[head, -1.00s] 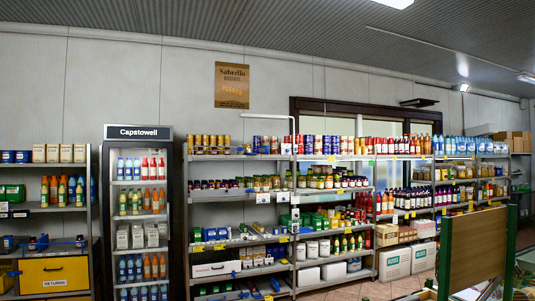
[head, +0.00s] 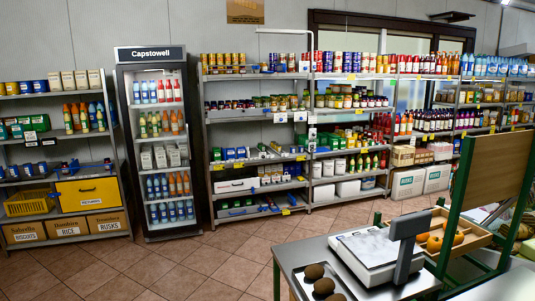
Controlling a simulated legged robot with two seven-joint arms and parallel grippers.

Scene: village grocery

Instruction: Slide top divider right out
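The shelf rack (head: 305,131) stands against the back wall, filled with cans, jars, bottles and boxes. Small blue pieces show along its shelves, one on the top shelf (head: 265,70) and another at a lower shelf (head: 252,190). They are too small to tell whether any is a divider. Neither of my grippers is in view.
A counter (head: 415,283) with a scale (head: 365,250), brown round fruit and a wooden crate (head: 474,232) stands at the front right. A drinks fridge (head: 157,130) and another rack (head: 60,148) stand left. Tiled floor (head: 180,270) between is clear.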

